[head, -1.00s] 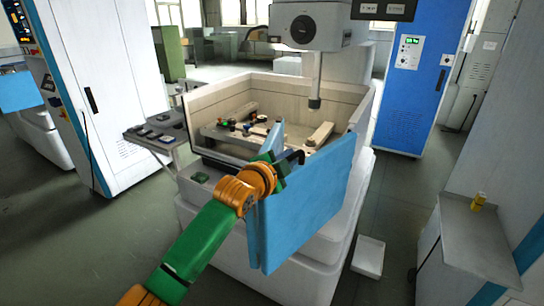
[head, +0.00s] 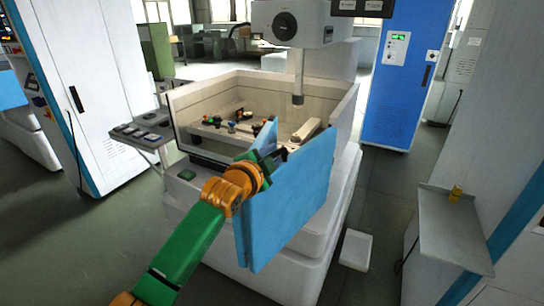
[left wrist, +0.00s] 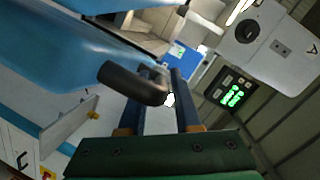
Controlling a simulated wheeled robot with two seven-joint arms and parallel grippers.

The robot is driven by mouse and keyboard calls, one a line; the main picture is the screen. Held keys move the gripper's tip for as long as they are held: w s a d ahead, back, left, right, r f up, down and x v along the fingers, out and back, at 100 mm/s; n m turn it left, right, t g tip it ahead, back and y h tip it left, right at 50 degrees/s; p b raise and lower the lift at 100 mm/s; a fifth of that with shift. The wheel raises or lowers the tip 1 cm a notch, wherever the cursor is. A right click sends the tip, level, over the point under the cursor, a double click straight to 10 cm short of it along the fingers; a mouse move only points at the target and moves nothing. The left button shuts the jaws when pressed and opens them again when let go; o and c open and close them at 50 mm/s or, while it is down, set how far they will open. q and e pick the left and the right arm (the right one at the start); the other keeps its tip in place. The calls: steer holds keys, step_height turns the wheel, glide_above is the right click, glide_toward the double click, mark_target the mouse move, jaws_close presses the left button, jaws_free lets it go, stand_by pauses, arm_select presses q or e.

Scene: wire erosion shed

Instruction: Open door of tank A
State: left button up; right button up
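The tank (head: 200,92) is an open-topped beige box on the white machine, with fixtures inside. Its blue door (head: 300,190) stands swung out from the front, and two angled faces show. My left gripper (head: 268,160) is at the door's upper edge, by the dark handle. In the left wrist view the curved dark handle (left wrist: 132,82) stands out from the blue door (left wrist: 60,70). The handle hides part of one finger. My right gripper is out of view.
A machine head (head: 290,22) with a vertical column hangs over the tank; its housing bears an "A" in the left wrist view (left wrist: 268,35). A keypad shelf (head: 145,133) juts out at left. A grey side table (head: 450,235) stands at right, a white tray (head: 356,249) on the floor.

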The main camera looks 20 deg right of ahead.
arm_select(q)
steer(key=shift+s+a+b, duration=0.5)
steer(key=shift+s+b, duration=0.05)
steer(key=shift+b, duration=0.15)
steer(key=shift+b+v, duration=1.15)
steer(key=shift+v, duration=1.65)
steer(key=shift+d+r, duration=0.1)
steer(key=shift+r, duration=0.05)
